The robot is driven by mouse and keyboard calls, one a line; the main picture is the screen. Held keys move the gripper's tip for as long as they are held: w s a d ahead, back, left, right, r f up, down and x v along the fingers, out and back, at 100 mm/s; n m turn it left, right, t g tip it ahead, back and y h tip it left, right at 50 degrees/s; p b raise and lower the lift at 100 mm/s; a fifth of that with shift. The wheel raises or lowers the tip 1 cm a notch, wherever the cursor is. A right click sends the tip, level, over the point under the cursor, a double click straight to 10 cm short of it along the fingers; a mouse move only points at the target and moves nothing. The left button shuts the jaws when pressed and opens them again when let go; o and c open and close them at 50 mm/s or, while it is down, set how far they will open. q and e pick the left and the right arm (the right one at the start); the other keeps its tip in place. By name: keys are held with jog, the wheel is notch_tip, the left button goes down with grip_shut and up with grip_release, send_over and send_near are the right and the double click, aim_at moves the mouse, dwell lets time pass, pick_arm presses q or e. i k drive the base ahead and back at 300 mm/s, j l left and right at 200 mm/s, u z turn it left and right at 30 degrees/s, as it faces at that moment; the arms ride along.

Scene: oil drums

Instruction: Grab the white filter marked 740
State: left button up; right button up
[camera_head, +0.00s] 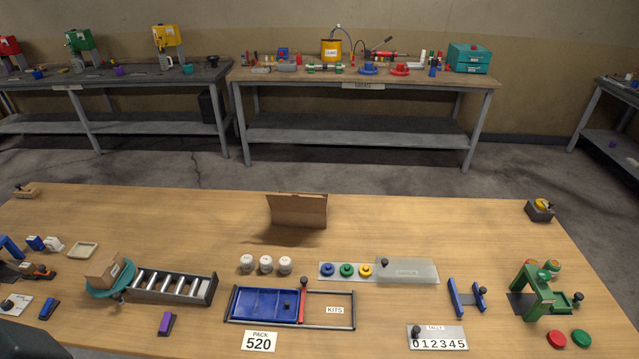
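Three small white round filters stand upright in a short row on the wooden table, left of its middle: a left one (247,264), a middle one (266,264) and a right one (285,265). They stand close together. Each seems to bear a small dark marking, but it is too small to read, so I cannot tell which is marked 740. No gripper of mine shows in the head view. Nothing covers the three filters.
The wooden table (170,215) holds a blue sliding tray (262,304) in front of the filters, a roller ramp (172,286) to their left and a plate with coloured rings (346,270) to their right. A brown cardboard piece (297,210) stands behind.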

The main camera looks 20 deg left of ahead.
aim_at(266, 266)
jog(key=l+u, duration=0.1)
jog(key=u, duration=0.85)
